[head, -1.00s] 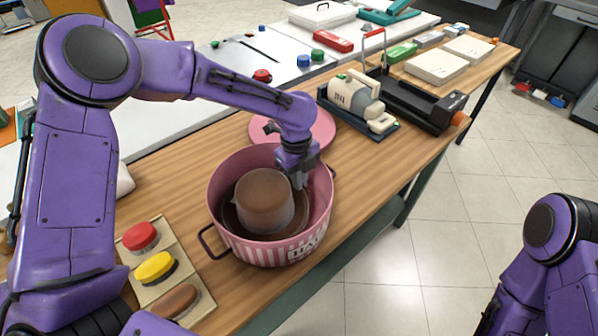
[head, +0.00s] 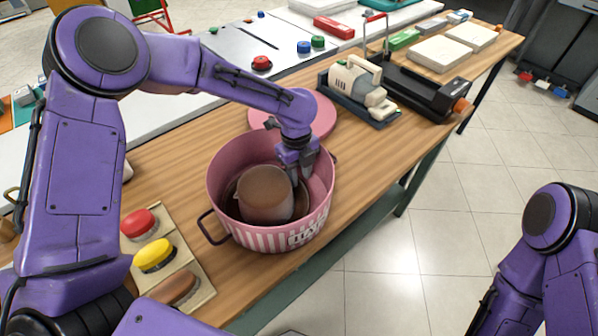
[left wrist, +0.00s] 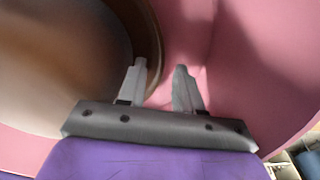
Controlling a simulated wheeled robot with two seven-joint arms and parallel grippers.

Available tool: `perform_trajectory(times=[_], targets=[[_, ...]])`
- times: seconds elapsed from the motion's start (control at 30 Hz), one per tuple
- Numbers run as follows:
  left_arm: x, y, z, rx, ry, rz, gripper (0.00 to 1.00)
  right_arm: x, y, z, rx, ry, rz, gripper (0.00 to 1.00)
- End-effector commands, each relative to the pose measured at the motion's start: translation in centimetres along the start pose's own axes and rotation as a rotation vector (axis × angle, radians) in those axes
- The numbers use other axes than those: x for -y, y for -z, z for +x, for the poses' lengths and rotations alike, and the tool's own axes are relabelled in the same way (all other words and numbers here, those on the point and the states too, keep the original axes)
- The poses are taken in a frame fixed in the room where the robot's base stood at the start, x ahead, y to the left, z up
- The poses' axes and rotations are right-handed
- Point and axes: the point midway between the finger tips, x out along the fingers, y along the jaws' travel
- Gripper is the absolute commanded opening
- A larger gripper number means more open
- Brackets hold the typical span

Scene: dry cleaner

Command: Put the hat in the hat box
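The brown hat (head: 265,193) sits inside the pink hat box (head: 228,165), crown up, with its brim low in the box. The box has a striped front and side handles. Its round pink lid (head: 322,118) lies on the table behind it. My left gripper (head: 304,178) reaches down inside the box at the hat's right side. In the left wrist view its fingers (left wrist: 159,85) are apart, with the hat's brim (left wrist: 152,50) by the left finger and pink box wall beyond. Nothing shows gripped between the fingertips. My right gripper is out of view.
A tray with red, yellow and brown brushes (head: 155,255) is at the front left. A cream machine (head: 355,90) and a black device (head: 425,100) stand behind the box on the right. The table's front edge is close to the box.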

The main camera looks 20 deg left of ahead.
Motion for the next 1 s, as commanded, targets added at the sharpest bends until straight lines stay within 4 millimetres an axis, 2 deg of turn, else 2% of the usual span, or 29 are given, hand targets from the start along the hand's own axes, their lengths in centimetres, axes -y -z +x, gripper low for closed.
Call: perform_trajectory(times=[0.17,0.5,0.63,0.8,0.87,1.0], targets=[[0.1,-0.1,-1.5,0.002,0.003,0.000,0.34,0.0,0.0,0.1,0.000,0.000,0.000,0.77],[0.1,0.0,-9.0,0.002,0.003,0.000,0.34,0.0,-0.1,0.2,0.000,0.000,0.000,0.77],[0.0,0.0,-10.3,0.001,0.000,0.001,0.34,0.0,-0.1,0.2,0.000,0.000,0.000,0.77],[0.0,0.0,-10.6,-0.001,0.000,0.000,0.34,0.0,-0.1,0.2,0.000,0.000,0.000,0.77],[0.0,0.1,-11.2,0.000,0.000,0.000,0.34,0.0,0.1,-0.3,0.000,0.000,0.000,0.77],[0.0,0.4,-14.2,0.000,0.000,0.000,0.34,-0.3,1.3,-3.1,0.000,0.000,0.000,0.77]])
